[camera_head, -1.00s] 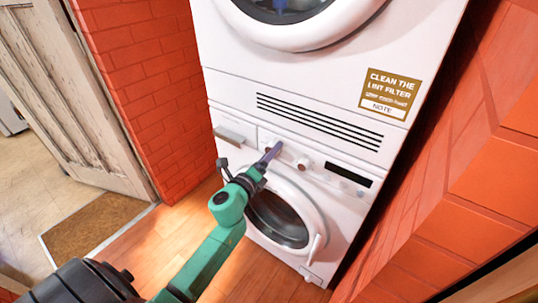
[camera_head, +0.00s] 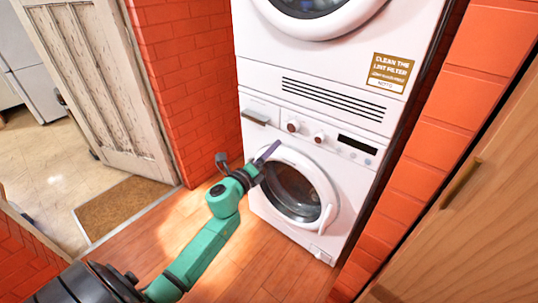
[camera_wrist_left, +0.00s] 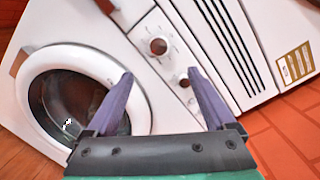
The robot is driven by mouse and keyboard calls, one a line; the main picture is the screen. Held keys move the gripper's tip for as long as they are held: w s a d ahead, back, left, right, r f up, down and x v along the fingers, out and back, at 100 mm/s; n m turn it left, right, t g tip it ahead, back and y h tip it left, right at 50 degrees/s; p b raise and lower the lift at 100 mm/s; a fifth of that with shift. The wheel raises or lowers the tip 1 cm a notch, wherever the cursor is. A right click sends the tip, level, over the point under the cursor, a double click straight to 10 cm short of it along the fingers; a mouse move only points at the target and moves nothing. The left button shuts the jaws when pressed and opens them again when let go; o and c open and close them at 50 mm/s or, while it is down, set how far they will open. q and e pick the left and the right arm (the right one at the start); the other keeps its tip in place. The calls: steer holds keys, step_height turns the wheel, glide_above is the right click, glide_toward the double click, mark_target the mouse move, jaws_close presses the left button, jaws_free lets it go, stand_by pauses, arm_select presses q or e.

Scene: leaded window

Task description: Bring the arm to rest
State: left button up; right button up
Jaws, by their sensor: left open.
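My left arm (camera_head: 205,245), green with a dark base, reaches in from the lower left in the head view. Its gripper (camera_head: 268,152) is in front of the white washing machine (camera_head: 262,207), near the top edge of the round door. In the left wrist view the two purple fingers (camera_wrist_left: 160,90) stand wide apart with nothing between them. The washer's door (camera_wrist_left: 75,95) and control knobs (camera_wrist_left: 158,46) show beyond the fingers. I cannot tell how far the fingertips are from the machine. My right gripper is not in view.
A dryer (camera_head: 330,58) with a lint filter note (camera_head: 391,73) is stacked above the washer. Brick walls (camera_head: 190,80) stand on both sides. A worn door (camera_head: 92,85) and brown mat (camera_head: 120,206) are at left. The wooden floor (camera_head: 265,265) before the washer is clear.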

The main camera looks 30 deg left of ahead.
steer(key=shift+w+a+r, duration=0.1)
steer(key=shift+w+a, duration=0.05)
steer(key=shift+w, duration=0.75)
